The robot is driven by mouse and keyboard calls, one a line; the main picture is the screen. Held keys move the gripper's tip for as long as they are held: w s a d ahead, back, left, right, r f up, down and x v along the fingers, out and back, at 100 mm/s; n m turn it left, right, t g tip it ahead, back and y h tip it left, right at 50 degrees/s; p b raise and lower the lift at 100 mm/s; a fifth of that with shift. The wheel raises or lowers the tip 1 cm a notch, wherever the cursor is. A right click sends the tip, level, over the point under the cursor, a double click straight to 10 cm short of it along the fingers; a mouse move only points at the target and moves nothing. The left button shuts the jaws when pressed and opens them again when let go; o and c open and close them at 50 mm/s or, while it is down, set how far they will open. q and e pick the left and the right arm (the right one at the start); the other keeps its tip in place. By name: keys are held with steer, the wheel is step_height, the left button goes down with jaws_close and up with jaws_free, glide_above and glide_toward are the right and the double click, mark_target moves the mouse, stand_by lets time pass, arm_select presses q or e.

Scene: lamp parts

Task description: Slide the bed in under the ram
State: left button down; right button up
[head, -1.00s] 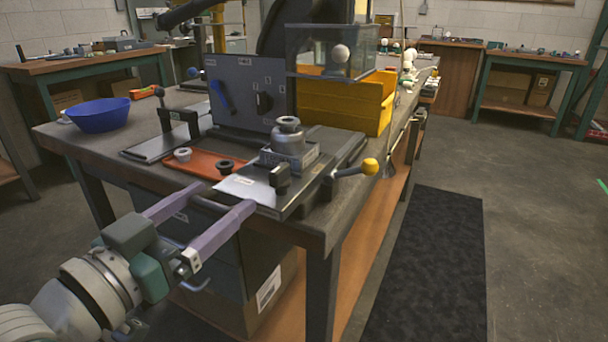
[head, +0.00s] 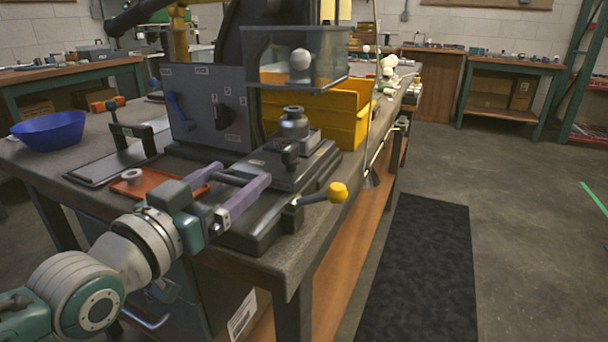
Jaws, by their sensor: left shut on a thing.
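The bed (head: 285,172) is a dark sliding plate on a dark base (head: 255,238) at the bench's front right. It carries a grey metal block with a round grey part (head: 293,125) standing upright on it. My left gripper (head: 245,174) reaches in from the front left, its purple fingers at the bed's near end, shut on the bed's dark handle. The fingers partly cover the contact. The clear guard box (head: 295,70) with a white ball knob hangs just above and behind the round part. The ram itself I cannot make out. My right gripper is not in view.
A lever with a yellow knob (head: 337,192) sticks out right of the base. A grey control panel (head: 210,108) and a yellow bin (head: 345,118) stand behind. An orange tray (head: 152,184) with a pale ring and a blue bowl (head: 50,132) are left.

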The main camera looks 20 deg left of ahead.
arm_select(q)
steer(key=shift+w+f, duration=0.1)
steer(key=shift+w, duration=0.55)
steer(key=shift+a+f, duration=0.1)
steer(key=shift+f, duration=0.05)
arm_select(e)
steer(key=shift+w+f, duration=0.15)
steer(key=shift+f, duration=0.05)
arm_select(q)
steer(key=shift+s, duration=0.1)
steer(key=shift+c, duration=0.5)
jaws_free()
steer(key=shift+o, duration=0.5)
steer(key=shift+w, duration=0.3)
steer(key=shift+s+r, duration=0.25)
steer(key=shift+s, duration=0.25)
steer(key=s+p, duration=0.2)
steer(key=s, duration=0.7)
steer(key=shift+a, duration=0.4)
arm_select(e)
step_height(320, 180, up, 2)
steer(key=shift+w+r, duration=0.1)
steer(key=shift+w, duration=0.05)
